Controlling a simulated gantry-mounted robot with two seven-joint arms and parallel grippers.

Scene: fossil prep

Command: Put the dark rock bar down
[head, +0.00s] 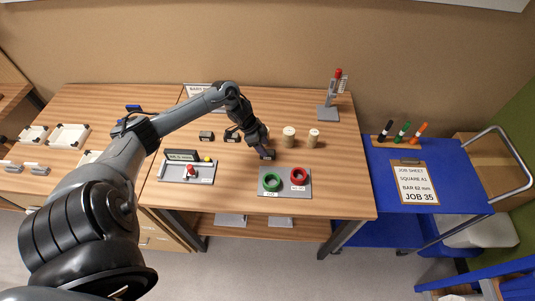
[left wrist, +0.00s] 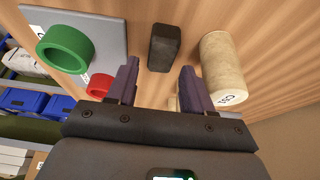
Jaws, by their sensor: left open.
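The dark rock bar (left wrist: 164,47) is a short, dark grey block on the wooden table in the left wrist view. It lies just past the fingertips of my left gripper (left wrist: 159,75), in line with the gap between them. The fingers are open, with clear space on both sides of the bar, and do not appear to touch it. In the head view my left gripper (head: 266,153) is low over the table, behind the grey ring board, and largely hides the bar. My right gripper is in neither view.
A grey board (head: 284,193) with a green ring (head: 271,182) and a red ring (head: 299,176) is close in front of the gripper. Pale cylinders (head: 289,137) stand to the right. Other dark blocks (head: 206,136) lie to the left. The table's right front area is clear.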

